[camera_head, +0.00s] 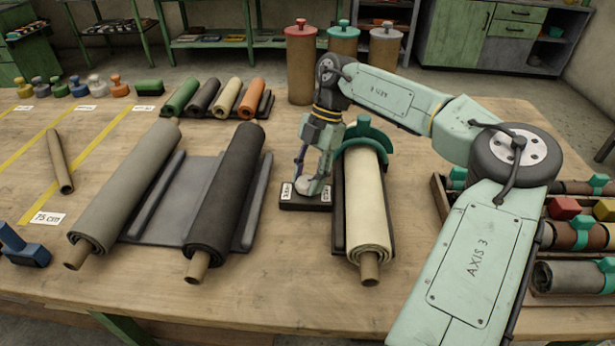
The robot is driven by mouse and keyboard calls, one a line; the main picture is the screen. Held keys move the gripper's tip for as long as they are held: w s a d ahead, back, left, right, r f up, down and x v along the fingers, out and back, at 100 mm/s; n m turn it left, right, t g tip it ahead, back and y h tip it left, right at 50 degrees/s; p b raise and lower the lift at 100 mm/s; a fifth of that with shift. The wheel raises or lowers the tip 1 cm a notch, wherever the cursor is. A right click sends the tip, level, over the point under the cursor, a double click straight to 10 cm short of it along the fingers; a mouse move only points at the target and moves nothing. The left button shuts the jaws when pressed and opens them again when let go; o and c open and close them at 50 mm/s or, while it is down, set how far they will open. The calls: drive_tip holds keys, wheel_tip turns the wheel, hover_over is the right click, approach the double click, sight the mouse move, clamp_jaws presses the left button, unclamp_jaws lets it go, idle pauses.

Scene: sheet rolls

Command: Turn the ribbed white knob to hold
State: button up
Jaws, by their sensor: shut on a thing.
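The ribbed white knob (305,184) sits on a small black box (292,204) in the middle of the table. Two white labels show on the box, one at its left and one at its right; their words are too small to read surely. My gripper (308,180) points down over the box and is shut on the knob. The fingers hide part of the knob, and its pointer direction cannot be told.
A dark roll (228,195) and a grey roll (128,190) lie to the left. Racks of rolls (443,207) fill the right side. Bare wood (295,260) lies in front of the box.

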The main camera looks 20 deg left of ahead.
drive_tip(key=shift+m, duration=0.6)
drive_tip(key=o, duration=1.1)
drive_tip(key=shift+o, duration=0.2)
drive_tip(key=v, duration=1.2)
drive_tip(key=shift+d, duration=0.25)
drive_tip(key=shift+s+f, duration=0.1)
drive_tip(key=shift+s, duration=0.15)
